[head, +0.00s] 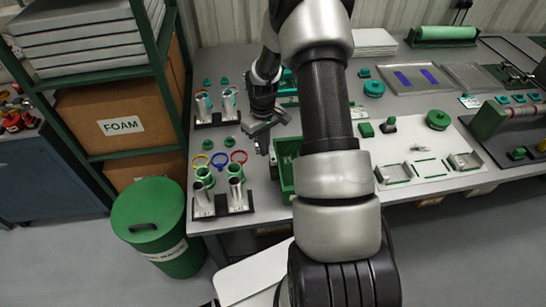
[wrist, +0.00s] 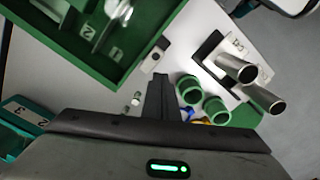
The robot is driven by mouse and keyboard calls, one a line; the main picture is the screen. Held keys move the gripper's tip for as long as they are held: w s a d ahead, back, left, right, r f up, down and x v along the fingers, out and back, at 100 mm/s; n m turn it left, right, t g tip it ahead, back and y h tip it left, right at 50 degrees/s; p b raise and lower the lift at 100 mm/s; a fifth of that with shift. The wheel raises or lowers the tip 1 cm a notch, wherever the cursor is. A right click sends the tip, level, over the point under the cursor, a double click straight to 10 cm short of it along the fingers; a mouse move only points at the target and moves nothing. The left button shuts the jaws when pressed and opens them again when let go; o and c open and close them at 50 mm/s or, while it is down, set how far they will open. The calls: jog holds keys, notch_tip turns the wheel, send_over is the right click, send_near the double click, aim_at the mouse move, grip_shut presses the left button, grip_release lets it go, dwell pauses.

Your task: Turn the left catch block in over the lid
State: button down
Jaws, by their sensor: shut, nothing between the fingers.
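My gripper (head: 262,138) is shut and empty, low over the bench beside a green box (head: 287,172). In the wrist view its fingers (wrist: 161,92) point toward a small pale block with a dark spot (wrist: 155,58), which sits against the wall of the green box (wrist: 142,52). This block may be the left catch block; I cannot tell for sure. The fingertips look close to it, but contact is unclear. Numbers 1 and 2 and a clear shiny piece show inside the box. I cannot make out a separate lid. My arm hides much of the box in the head view.
Metal tubes in a stand (head: 236,190), green rings (head: 203,175) and coloured rings (head: 220,159) stand left of the box. More tubes (head: 202,103) stand farther back. A green bin (head: 152,222) is on the floor. A white board with parts (head: 420,160) lies to the right.

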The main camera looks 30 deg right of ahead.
dwell(0.3)
jog(key=shift+f+b, duration=0.65)
jog(key=shift+f, duration=0.15)
